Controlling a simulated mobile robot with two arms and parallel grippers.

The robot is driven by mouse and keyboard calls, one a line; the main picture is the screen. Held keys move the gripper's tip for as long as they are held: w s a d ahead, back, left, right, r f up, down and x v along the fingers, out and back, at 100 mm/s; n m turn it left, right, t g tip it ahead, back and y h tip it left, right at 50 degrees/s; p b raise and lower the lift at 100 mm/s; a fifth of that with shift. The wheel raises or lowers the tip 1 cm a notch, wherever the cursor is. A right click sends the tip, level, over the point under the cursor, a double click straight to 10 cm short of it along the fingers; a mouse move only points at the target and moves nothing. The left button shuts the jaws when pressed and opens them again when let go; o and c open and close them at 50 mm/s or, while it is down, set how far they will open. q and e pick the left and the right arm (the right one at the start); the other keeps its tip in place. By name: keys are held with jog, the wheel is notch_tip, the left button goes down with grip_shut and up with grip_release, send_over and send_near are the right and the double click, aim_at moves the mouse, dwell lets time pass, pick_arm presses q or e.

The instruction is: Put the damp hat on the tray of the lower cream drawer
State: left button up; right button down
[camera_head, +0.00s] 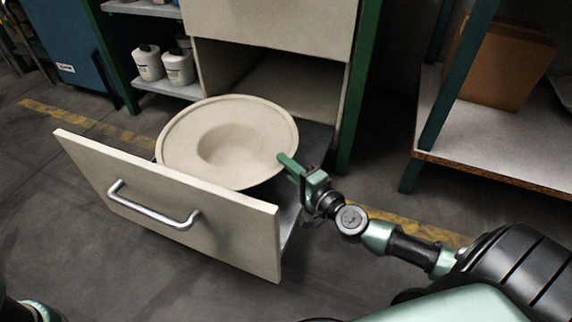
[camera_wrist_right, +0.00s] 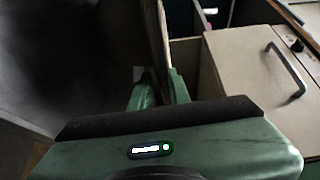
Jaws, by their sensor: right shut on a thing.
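The cream hat (camera_head: 262,122), crown hollow facing up, is tilted over the open lower cream drawer (camera_head: 100,180). My right gripper (camera_head: 288,160) is shut on the right edge of its brim. In the right wrist view the brim (camera_wrist_right: 154,35) shows edge-on between the fingers (camera_wrist_right: 160,85). The drawer's dark tray (camera_head: 312,142) shows at the right of the hat; the hat hides most of it. I cannot tell whether the hat touches the tray. My left gripper is not in view.
The drawer front has a metal handle (camera_head: 150,208). The cream cabinet (camera_head: 270,22) stands behind. White bottles (camera_head: 178,68) are on a shelf at the left. A table (camera_head: 500,135) with a cardboard box (camera_head: 500,62) is at the right. The floor in front is clear.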

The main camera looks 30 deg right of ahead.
jog(key=c, duration=1.3)
grip_release()
jog(key=shift+o, duration=0.2)
jog(key=shift+f, duration=0.1)
jog(key=s+d, duration=0.1)
jog(key=s, duration=0.6)
jog(key=shift+s+p, duration=0.35)
jog(key=shift+s+d, duration=0.1)
